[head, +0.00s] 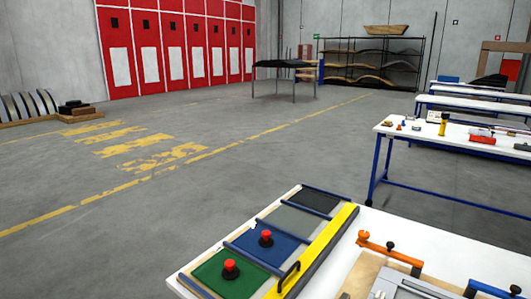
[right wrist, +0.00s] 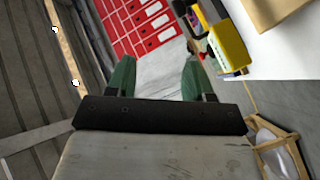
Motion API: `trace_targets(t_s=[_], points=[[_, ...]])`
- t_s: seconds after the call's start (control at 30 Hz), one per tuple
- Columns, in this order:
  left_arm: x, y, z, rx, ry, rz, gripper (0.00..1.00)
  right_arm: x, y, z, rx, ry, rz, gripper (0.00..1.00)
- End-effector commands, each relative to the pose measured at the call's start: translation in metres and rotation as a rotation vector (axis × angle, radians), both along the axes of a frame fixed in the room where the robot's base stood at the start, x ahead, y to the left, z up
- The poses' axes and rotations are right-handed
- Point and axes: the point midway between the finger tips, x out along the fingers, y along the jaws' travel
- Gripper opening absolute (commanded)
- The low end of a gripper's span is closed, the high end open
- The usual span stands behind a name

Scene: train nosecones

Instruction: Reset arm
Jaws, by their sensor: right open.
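My right gripper (right wrist: 157,64) shows in the right wrist view, with its two green fingers spread apart. Nothing is between the fingers. Past them are the grey floor and red panels in the distance. No gripper or arm shows in the head view. My left gripper is in neither view.
A white table (head: 345,262) stands close at bottom right, with a green panel (head: 212,279), a blue panel (head: 287,251), red knobs and a yellow bar (head: 318,246). In the wrist view, a yellow object (right wrist: 228,48) is right of the fingers. Open floor (head: 250,165) lies left.

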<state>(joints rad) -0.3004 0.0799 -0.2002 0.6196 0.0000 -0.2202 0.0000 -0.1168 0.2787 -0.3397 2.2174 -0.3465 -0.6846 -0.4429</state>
Motion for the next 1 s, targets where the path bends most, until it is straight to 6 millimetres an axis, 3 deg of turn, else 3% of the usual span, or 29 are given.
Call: trace_targets(t_s=[0.03, 0.1, 0.2, 0.4, 0.63, 1.0], points=[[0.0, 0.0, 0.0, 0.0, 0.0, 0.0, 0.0, -0.022, -0.011, -0.025, 0.105, 0.153, -0.076, 0.52], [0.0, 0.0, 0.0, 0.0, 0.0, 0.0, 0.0, -0.05, -0.023, -0.053, 0.223, 0.334, -0.172, 0.52], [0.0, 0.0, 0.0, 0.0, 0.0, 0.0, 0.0, -0.087, -0.033, -0.081, 0.344, 0.536, -0.286, 0.52], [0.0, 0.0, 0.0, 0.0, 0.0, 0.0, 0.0, -0.153, -0.043, -0.112, 0.499, 0.834, -0.47, 0.52], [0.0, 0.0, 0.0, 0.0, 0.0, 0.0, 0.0, -0.222, -0.046, -0.128, 0.607, 1.104, -0.653, 0.52], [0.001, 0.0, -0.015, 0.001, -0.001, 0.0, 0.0, -0.2, -0.043, -0.24, 0.585, 1.134, -0.658, 0.52]])
